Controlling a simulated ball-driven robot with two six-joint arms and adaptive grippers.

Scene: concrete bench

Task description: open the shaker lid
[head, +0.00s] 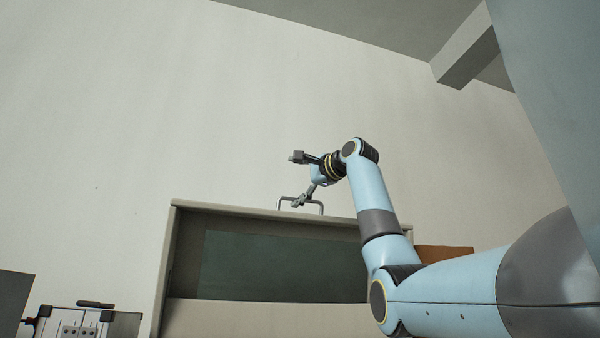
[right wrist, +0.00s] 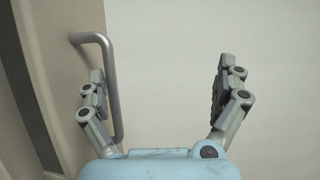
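The shaker (head: 163,270) stands low in the middle of the head view, with a pale frame and a dark panel (head: 280,267). A grey metal bar handle (head: 322,208) rises from its top edge; I cannot tell how far the lid is open. In the right wrist view the handle (right wrist: 112,85) runs beside and partly behind the left-hand finger. My right gripper (head: 301,200) is at the handle in the head view. Its two fingers stand wide apart in the right wrist view (right wrist: 160,75), with nothing gripped between them. My left gripper is not in view.
A white device (head: 75,325) with a dark handle on top stands at the lower left. A brown object (head: 445,257) shows behind my right arm. The plain wall (head: 120,120) fills the background, and a beam (head: 465,55) hangs at the upper right.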

